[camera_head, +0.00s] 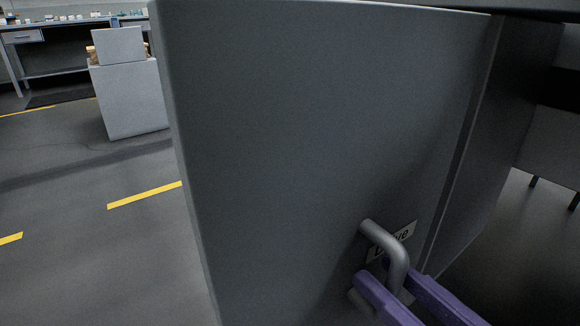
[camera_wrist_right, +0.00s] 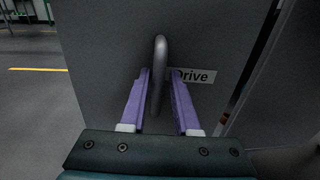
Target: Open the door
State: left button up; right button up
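A large grey door (camera_head: 310,120) fills the middle of the head view; it also shows in the wrist view (camera_wrist_right: 105,50). Its bent grey metal handle (camera_head: 395,250) is low and near its right edge, and stands upright in the wrist view (camera_wrist_right: 159,60). My right gripper (camera_head: 385,275) has two purple fingers, one on each side of the handle. In the wrist view the fingers (camera_wrist_right: 158,75) are apart, with the handle between them and narrow gaps beside it. A dark strip runs along the door's right edge; I cannot tell if the door is ajar. My left gripper is not in view.
A white label (camera_head: 404,234) reading "Drive" in the wrist view is behind the handle. A grey panel (camera_head: 510,110) stands right of the door. Open floor with yellow lines (camera_head: 145,195) lies left. A pale box (camera_head: 132,98) and a workbench (camera_head: 60,30) stand farther back.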

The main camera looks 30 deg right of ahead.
jog(key=s+p, duration=0.1)
jog(key=s, duration=0.9)
jog(key=shift+d, duration=0.3)
